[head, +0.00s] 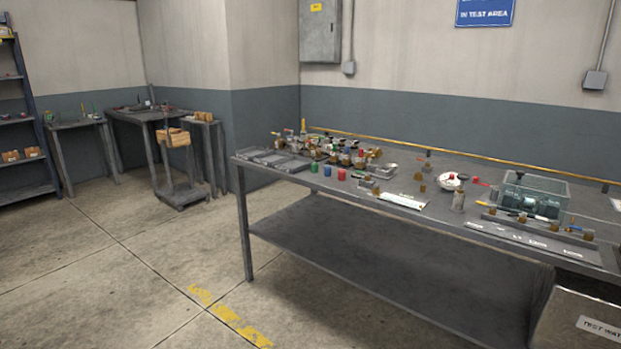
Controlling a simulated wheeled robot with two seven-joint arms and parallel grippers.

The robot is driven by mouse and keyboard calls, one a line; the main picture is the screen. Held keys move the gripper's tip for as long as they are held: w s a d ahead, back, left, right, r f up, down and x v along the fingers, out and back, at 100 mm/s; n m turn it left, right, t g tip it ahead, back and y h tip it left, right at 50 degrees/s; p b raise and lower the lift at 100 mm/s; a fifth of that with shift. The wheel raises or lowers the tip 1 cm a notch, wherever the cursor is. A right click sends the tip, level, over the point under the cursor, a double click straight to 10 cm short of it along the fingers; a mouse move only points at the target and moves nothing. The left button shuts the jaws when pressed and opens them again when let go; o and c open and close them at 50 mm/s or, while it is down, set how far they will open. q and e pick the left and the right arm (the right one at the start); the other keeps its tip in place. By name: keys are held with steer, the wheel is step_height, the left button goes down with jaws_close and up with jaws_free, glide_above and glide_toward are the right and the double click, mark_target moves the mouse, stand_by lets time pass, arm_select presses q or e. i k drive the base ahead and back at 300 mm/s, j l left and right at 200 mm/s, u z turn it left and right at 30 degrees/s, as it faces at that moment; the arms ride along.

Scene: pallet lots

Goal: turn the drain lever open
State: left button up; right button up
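A workbench (300,178) stands at the right with many small fittings on it. Near its right end is a clear greenish tank (557,193) with dark parts inside. A red handle (478,181) shows left of the tank, near a white bowl (447,184). I cannot tell which of these is the drain lever or how it is turned. Neither of my grippers is in view.
A grey container (565,312) labelled "TEST WAT…", cut off by the frame, stands at the bench's right front. A pipe (420,151) runs along the wall. A trolley (178,190), side tables (75,124) and a shelf (25,117) stand left. The floor (110,290) left of the bench is clear.

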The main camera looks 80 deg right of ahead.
mark_target(494, 207)
steer(key=k+l+z, duration=0.1)
steer(key=z, duration=0.35)
steer(key=l+z, duration=0.2)
steer(key=z, duration=0.25)
steer(key=l+z, duration=0.2)
steer(key=z, duration=0.25)
steer(key=l+z, duration=0.2)
steer(key=z, duration=0.25)
steer(key=l+z, duration=0.2)
steer(key=z, duration=0.25)
steer(key=l+z, duration=0.2)
steer(key=z, duration=0.3)
steer(key=i+l+z, duration=0.1)
steer(key=z, duration=0.35)
steer(key=i+l+z, duration=0.1)
steer(key=z, duration=0.35)
